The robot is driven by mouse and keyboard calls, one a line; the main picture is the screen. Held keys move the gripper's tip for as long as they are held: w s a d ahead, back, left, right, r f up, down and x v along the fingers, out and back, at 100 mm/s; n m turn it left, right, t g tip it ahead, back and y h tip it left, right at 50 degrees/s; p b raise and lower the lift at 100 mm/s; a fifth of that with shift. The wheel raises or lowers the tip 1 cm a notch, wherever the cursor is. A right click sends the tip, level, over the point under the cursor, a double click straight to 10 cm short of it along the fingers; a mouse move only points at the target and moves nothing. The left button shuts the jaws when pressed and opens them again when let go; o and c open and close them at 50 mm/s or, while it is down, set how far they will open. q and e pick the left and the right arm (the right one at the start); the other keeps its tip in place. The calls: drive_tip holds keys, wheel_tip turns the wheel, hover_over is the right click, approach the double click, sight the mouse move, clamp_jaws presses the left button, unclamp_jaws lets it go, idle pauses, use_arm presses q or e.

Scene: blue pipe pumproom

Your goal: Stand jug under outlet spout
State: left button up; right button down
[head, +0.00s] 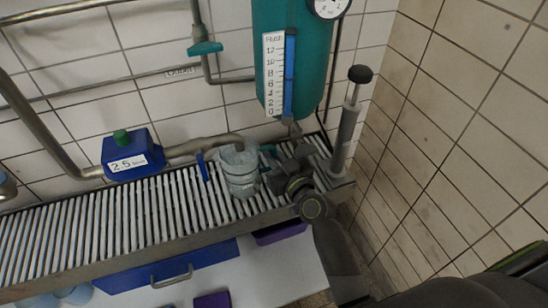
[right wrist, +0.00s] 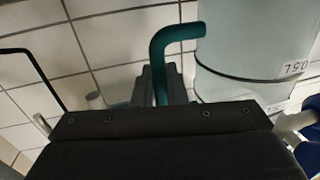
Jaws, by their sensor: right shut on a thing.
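The jug (head: 239,178) is clear with dark rings and stands upright, on or just above the slatted grate. Its teal bent handle (right wrist: 161,62) shows in the right wrist view, beside the pale jug body (right wrist: 238,45) with an upside-down 0.5L mark. My right gripper (head: 268,168) is at the jug's right side, shut on the handle. The spout, a curved metal pipe (head: 208,143), runs right from the blue meter box and bends down at the jug's mouth. Whether its tip is inside the rim is hard to tell. My left gripper is not in view.
The slatted grate (head: 95,222) is clear to the left. The blue box (head: 132,156) reads 2.5. A teal tank (head: 300,50) with a scale (head: 274,75) hangs behind. A black-knobbed hand pump (head: 347,125) stands right of my gripper, near the tiled side wall.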

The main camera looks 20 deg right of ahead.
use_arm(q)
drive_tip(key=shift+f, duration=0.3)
use_arm(e)
drive_tip(key=shift+s+f, duration=0.15)
drive_tip(key=shift+f, duration=0.45)
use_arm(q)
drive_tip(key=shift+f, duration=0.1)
use_arm(e)
drive_tip(key=shift+f, duration=0.1)
drive_tip(key=c, duration=1.9)
unclamp_jaws()
drive_tip(key=shift+f, duration=0.15)
drive_tip(key=o, duration=0.4)
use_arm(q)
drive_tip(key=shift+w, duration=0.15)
use_arm(e)
drive_tip(key=shift+o, duration=0.2)
drive_tip(key=shift+s+r, duration=0.1)
drive_tip(key=shift+r, duration=0.1)
